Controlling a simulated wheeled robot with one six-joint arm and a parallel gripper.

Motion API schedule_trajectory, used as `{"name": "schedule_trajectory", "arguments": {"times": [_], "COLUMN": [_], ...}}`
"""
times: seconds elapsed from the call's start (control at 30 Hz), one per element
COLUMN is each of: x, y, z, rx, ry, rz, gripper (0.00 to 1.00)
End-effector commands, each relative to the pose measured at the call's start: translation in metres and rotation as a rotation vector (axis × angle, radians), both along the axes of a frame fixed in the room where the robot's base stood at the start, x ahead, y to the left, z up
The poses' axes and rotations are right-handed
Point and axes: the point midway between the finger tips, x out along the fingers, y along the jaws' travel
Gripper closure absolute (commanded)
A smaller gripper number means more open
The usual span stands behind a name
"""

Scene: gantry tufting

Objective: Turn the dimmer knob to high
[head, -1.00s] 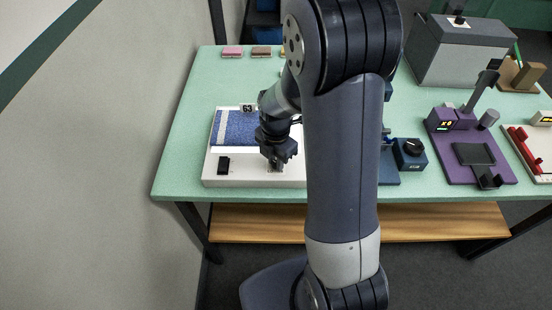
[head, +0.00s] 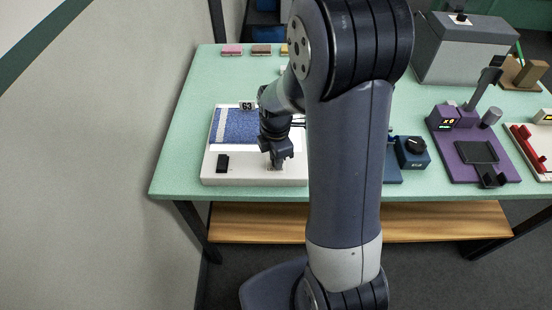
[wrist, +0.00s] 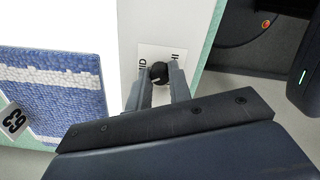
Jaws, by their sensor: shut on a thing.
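The dimmer knob (wrist: 158,72) is a small round black knob on a white label plate, with lettering on both sides that looks like "MID" on the left and "HI" on the right. A light mark shows on the knob, but I cannot tell exactly where it points. My gripper (wrist: 159,76) is shut on the knob, one grey finger on each side. In the head view my gripper (head: 278,163) is low over the front right part of the white panel (head: 245,176) and hides the knob.
A blue and white tufted piece (head: 236,126) lies on the panel, with a "63" tag (head: 247,105). A black rocker-like block (head: 222,163) is at the panel's front left. A blue box with a black dial (head: 413,152) and a purple stand (head: 468,160) stand to the right.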

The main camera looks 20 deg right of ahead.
Motion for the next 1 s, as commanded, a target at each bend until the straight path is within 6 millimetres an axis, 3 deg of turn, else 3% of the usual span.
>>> {"name": "schedule_trajectory", "arguments": {"times": [1.0], "x": [-0.0001], "y": [0.0002], "z": [-0.0003], "rx": [0.001], "ry": [-0.003], "rz": [-0.963], "gripper": [1.00]}}
